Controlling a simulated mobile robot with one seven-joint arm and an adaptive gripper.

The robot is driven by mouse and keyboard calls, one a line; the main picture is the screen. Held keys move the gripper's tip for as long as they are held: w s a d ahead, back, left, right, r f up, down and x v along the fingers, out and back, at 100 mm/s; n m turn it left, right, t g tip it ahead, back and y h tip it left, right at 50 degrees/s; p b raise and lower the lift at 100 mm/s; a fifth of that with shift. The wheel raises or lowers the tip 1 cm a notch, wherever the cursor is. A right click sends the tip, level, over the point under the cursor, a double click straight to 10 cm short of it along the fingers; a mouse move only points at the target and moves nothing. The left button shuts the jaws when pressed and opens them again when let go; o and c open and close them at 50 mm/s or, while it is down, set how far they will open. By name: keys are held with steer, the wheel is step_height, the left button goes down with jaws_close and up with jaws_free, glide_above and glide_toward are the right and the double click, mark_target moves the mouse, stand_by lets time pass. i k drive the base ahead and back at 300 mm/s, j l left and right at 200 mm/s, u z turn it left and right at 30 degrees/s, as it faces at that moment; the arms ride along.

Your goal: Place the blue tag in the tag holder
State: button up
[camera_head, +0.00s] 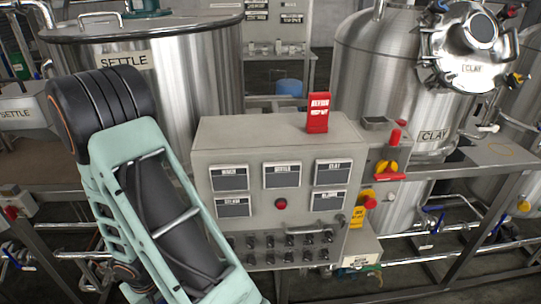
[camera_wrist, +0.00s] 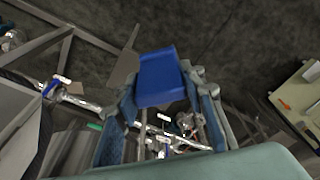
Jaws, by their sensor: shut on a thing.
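The blue tag (camera_wrist: 160,78) shows in the wrist view as a flat, plain blue piece, tilted. My gripper (camera_wrist: 166,98) is shut on the blue tag, with a finger on either side of it, and holds it over dark floor and pipework. In the head view neither the blue tag nor my fingers can be seen; only my pale green arm link shows, at the left. I cannot pick out the tag holder for certain in either view.
The grey control panel (camera_head: 216,136) stands mid-view with a red tag (camera_head: 318,113) on top. Steel SETTLE (camera_head: 180,85) and CLAY (camera_head: 375,70) tanks stand behind. A red-yellow switch (camera_head: 386,168) and pipes lie at right. In the wrist view a cream box (camera_wrist: 295,100) is at right.

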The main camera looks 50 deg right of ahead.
mark_target(374, 126)
steer(key=k+l, duration=0.35)
steer(key=l, duration=0.25)
steer(key=k+l+u, duration=0.1)
steer(key=k+l, duration=0.25)
steer(key=l, duration=0.2)
steer(key=k+l, duration=0.4)
steer(key=l, duration=0.2)
steer(key=k+l+u, duration=0.1)
steer(key=k+l, duration=0.3)
steer(key=l, duration=0.15)
